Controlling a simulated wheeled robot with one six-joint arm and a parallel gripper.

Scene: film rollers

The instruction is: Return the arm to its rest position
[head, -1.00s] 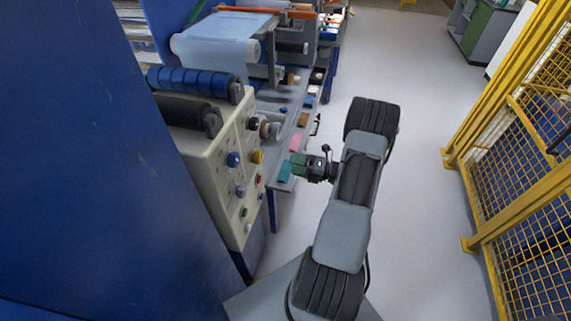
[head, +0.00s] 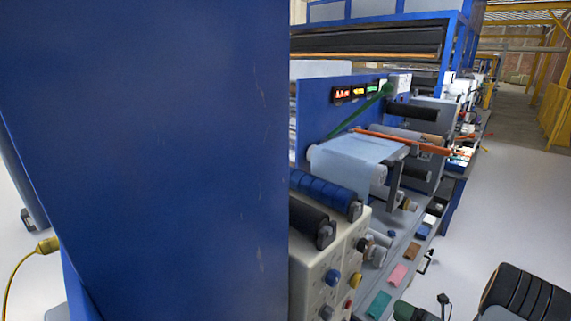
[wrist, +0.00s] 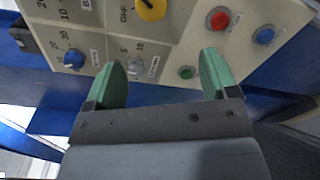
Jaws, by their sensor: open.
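My gripper (wrist: 163,82) shows in the wrist view with two green fingers spread wide and nothing between them. Beyond the fingers is the control panel (wrist: 180,35) with its knobs and buttons; I see no contact with it. In the head view my arm shows only at the bottom right corner, cut by the frame edge. The control panel (head: 318,277) stands left of it there. The gripper's fingertips are not clear in the head view.
A large blue machine wall (head: 150,150) fills the left of the head view. Rollers with light blue film (head: 355,158) stand behind the panel. Coloured pads, among them a pink one (head: 397,275), lie on a grey ledge. The pale floor (head: 500,205) at the right is clear.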

